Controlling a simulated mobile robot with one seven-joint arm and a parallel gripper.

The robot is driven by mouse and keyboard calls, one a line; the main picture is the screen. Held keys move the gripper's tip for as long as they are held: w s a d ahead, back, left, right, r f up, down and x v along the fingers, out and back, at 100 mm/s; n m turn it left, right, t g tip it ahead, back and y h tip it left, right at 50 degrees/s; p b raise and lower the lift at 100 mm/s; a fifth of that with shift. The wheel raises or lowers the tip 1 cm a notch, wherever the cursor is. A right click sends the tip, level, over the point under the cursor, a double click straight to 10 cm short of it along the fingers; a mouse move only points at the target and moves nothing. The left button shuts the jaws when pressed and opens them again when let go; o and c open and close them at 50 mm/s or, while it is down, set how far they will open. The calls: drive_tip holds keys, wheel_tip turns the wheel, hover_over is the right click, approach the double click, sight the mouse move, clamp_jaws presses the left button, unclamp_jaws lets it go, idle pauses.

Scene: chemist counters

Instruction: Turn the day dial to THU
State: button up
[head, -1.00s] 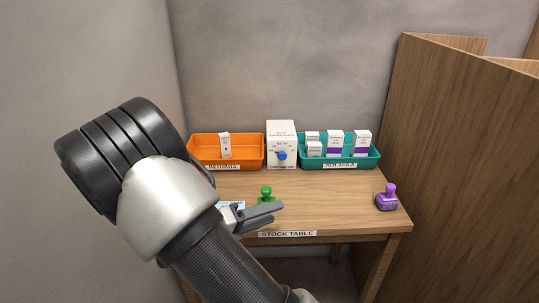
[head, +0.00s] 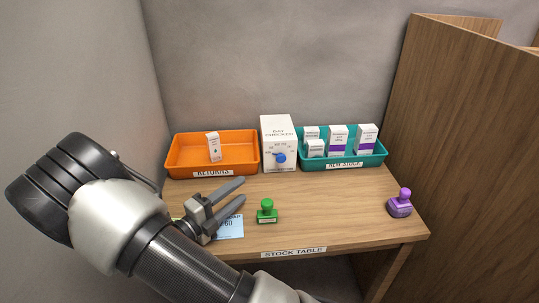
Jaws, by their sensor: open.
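The day dial is a blue knob (head: 280,157) on the front of a white box (head: 278,131) labelled "DAY CHECKED", at the back of the table between two trays. Day marks ring the knob, but they are too small for me to read its setting with certainty. My gripper (head: 243,190) is open and empty, over the left part of the table. It is in front of and to the left of the dial, apart from it. Its two fingers point right.
An orange RETURNS tray (head: 184,171) holds one white box. A teal NEW STOCK tray (head: 376,157) holds several boxes. A green stamp (head: 267,211) stands right of my gripper; a purple stamp (head: 400,204) stands far right. A blue card (head: 231,228) lies below the fingers. Table between stamps is clear.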

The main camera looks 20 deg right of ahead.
sight(280, 160)
drive_tip(key=shift+w+d, duration=0.1)
drive_tip(key=shift+w, duration=0.1)
drive_tip(key=b+x, duration=0.2)
drive_tip(key=x, duration=1.5)
drive_tip(key=shift+s+d, duration=0.1)
drive_tip(key=shift+s, duration=0.05)
drive_tip(key=c, duration=1)
